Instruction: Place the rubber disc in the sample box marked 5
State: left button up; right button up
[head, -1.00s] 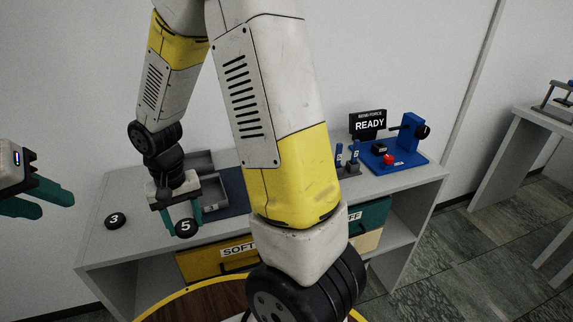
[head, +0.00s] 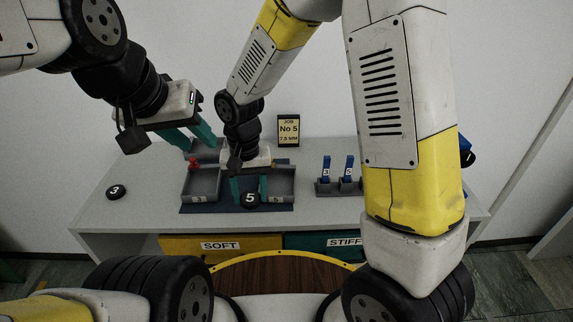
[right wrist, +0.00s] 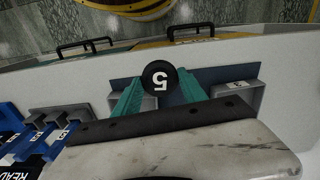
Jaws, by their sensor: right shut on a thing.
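My right gripper (head: 249,186) is shut on a black rubber disc marked 5 (head: 250,200). In the right wrist view the disc (right wrist: 160,77) sits between the teal fingertips (right wrist: 168,88). It is held in front of the blue mat, between two grey sample boxes. The left box (head: 188,190) and right box (head: 291,184) have small front labels that I cannot read surely. My left gripper (head: 188,139) is open above the back of the left box, near a small red part (head: 192,160). Its fingers are apart and look empty.
A sign reading Job No 5, 7.5 mm (head: 288,130) stands at the back. Blue upright pieces in a grey rack (head: 324,188) stand right of the boxes. Yellow SOFT (head: 185,247) and teal STIFF (head: 305,241) bins are below.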

send_over(278, 186)
jog(key=shift+s+a+f, duration=0.2)
jog(key=shift+s+f, duration=0.15)
jog(key=shift+f, duration=0.2)
jog(key=shift+w+d+f, duration=0.1)
jog(key=shift+w+d, duration=0.25)
jog(key=shift+w, duration=0.1)
jog(key=shift+s+a+f, duration=0.1)
jog(key=shift+a+f, duration=0.05)
jog(key=shift+f, duration=1.55)
jog(key=shift+f, duration=0.2)
jog(key=o, duration=1.1)
